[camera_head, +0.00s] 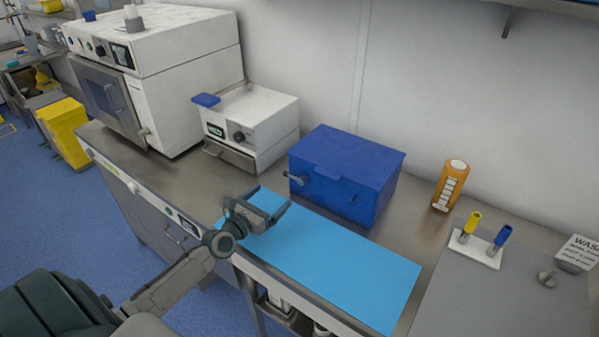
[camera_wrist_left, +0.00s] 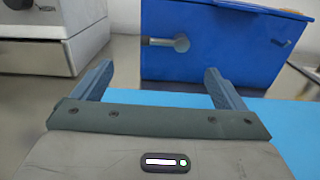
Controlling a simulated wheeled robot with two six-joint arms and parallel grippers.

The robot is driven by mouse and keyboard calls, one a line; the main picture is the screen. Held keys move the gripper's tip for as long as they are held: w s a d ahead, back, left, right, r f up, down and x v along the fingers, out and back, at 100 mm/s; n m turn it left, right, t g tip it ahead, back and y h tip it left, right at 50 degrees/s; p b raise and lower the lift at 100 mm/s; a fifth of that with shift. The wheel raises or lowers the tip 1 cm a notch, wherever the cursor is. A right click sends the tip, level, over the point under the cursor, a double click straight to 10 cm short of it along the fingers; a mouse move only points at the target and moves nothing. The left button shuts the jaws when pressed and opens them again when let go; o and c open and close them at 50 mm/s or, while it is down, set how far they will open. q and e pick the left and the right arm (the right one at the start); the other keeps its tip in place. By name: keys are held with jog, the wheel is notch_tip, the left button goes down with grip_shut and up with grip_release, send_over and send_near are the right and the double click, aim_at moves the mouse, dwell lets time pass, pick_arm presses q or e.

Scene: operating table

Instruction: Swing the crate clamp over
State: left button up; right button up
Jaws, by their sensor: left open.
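The blue crate (camera_head: 346,174) stands closed on the steel counter behind the light blue mat. Its clamp (camera_head: 294,177), a grey metal lever with a round pivot, sits on the left part of the front face. In the left wrist view the clamp (camera_wrist_left: 166,42) lies about level, its handle pointing left from the pivot. My left gripper (camera_head: 272,202) is open and empty above the mat's left end, in front of the crate and apart from the clamp. It also shows in the left wrist view (camera_wrist_left: 155,82), fingers spread below the clamp. My right gripper is not in view.
A white device (camera_head: 262,122) with a blue-handled lid stands left of the crate, a larger white machine (camera_head: 172,95) beyond it. An orange bottle (camera_head: 450,187) and a holder with yellow and blue tubes (camera_head: 475,249) are to the right. The light blue mat (camera_head: 340,262) is clear.

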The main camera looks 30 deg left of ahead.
aim_at(294, 176)
pick_arm(q)
jog(key=shift+w+r, duration=0.2)
jog(key=shift+w, duration=0.1)
jog(key=w, duration=0.2)
jog(key=w+b, duration=0.1)
jog(key=w, duration=0.2)
jog(key=w+b, duration=0.1)
jog(key=w, duration=0.2)
jog(key=shift+w+d+f, duration=0.1)
jog(key=shift+d+f, duration=0.05)
jog(key=shift+d, duration=0.2)
jog(key=shift+w+b, duration=0.35)
jog(key=shift+w, duration=0.2)
